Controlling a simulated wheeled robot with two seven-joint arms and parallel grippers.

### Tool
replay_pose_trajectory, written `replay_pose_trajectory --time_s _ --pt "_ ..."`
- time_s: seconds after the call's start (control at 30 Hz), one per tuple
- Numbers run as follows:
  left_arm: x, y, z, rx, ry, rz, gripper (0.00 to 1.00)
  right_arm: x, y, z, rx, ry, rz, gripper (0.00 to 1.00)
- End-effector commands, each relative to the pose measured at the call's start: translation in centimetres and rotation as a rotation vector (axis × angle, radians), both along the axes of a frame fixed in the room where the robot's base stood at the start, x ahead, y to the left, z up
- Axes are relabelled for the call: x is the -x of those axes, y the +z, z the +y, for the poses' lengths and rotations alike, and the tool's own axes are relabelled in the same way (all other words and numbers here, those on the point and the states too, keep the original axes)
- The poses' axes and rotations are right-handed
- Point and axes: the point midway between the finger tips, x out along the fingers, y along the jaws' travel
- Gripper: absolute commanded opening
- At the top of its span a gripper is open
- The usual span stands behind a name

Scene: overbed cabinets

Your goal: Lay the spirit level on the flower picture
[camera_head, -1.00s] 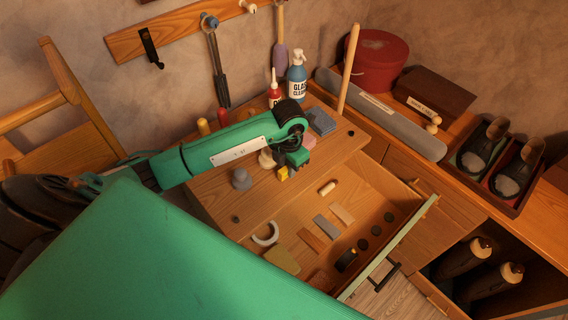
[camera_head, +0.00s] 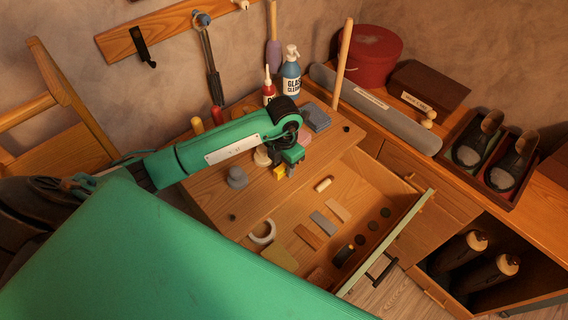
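My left gripper (camera_head: 286,170) points down over the right part of the wooden cabinet top, beside the open drawer. A small yellow piece shows at its fingers; I cannot tell whether it is part of the gripper or something held. I cannot make out the spirit level for certain. A small dark bar with a yellow end (camera_head: 343,255) lies in the drawer, too small to identify. No flower picture can be made out; a pinkish item (camera_head: 304,137) behind the gripper is partly hidden. My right gripper is not in view.
A glass cleaner bottle (camera_head: 291,75), a red bottle (camera_head: 268,88) and a grey knob-shaped object (camera_head: 237,177) stand on the top. A shoe tray (camera_head: 510,203) is at right.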

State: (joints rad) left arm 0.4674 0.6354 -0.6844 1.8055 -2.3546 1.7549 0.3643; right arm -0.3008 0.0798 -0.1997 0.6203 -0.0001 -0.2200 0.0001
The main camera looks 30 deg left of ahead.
Motion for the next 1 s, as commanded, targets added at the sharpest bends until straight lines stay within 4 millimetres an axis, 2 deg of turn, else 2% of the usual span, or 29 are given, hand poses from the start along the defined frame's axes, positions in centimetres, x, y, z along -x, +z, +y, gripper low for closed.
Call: replay_pose_trajectory --time_s 0.2,0.4,0.5,0.7,1.0 --pt "-0.2 4.5 0.0 0.000 -0.002 -0.011 0.39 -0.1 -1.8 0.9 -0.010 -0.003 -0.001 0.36" --pt "-0.2 8.6 0.0 -0.001 -0.002 -0.008 0.39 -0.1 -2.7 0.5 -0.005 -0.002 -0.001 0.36" --pt "-0.2 10.1 0.0 -0.001 -0.001 -0.007 0.39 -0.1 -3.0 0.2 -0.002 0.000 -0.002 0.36" --pt "-0.1 11.6 0.0 -0.001 0.000 -0.004 0.39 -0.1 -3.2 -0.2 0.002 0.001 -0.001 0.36" --pt "-0.1 11.8 0.0 0.000 0.000 -0.003 0.39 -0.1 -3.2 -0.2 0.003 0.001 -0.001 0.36"
